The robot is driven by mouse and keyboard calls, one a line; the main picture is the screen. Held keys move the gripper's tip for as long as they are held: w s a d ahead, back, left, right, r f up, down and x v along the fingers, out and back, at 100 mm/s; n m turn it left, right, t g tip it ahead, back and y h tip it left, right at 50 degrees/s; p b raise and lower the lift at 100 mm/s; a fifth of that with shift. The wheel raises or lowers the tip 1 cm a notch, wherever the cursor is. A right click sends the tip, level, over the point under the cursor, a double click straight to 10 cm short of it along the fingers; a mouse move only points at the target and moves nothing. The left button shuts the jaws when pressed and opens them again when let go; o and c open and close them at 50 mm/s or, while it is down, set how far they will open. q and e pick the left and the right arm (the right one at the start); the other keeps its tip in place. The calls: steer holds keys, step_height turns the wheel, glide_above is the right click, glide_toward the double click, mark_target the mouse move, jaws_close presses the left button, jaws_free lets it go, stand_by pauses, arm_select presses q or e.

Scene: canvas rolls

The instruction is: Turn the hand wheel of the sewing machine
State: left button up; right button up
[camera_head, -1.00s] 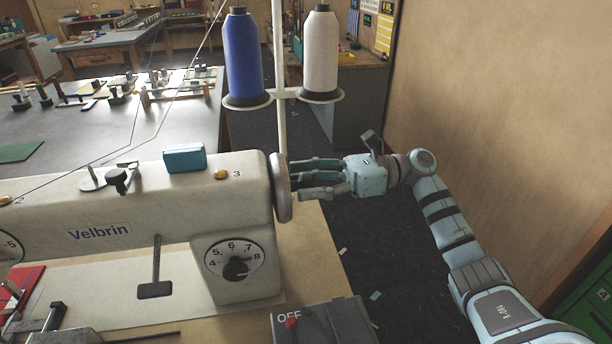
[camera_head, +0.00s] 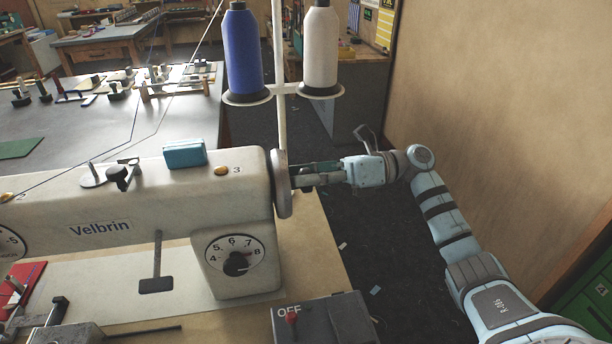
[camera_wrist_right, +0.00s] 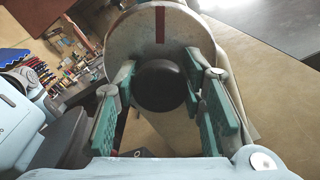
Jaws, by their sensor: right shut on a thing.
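The cream sewing machine (camera_head: 110,205) marked "Velbrin" stands on a tan table. Its hand wheel (camera_head: 282,184) is a grey disc at the right end of the body. In the right wrist view the wheel (camera_wrist_right: 185,28) fills the top middle, with a dark red mark on its rim and a round black knob (camera_wrist_right: 160,84) at its centre. My right gripper (camera_head: 298,174) reaches the wheel from the right. In the wrist view its green-padded fingers (camera_wrist_right: 160,95) stand on both sides of the knob and wheel, shut on the wheel. My left gripper is not in view.
A blue spool (camera_head: 242,50) and a white spool (camera_head: 320,48) stand on a pole behind the wheel. A dark switch box (camera_head: 345,318) marked "OFF" with a red lever sits at the front. A wooden wall (camera_head: 490,130) rises right of my arm.

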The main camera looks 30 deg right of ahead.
steer(key=o, duration=1.1)
steer(key=shift+o, duration=0.2)
steer(key=v, duration=1.2)
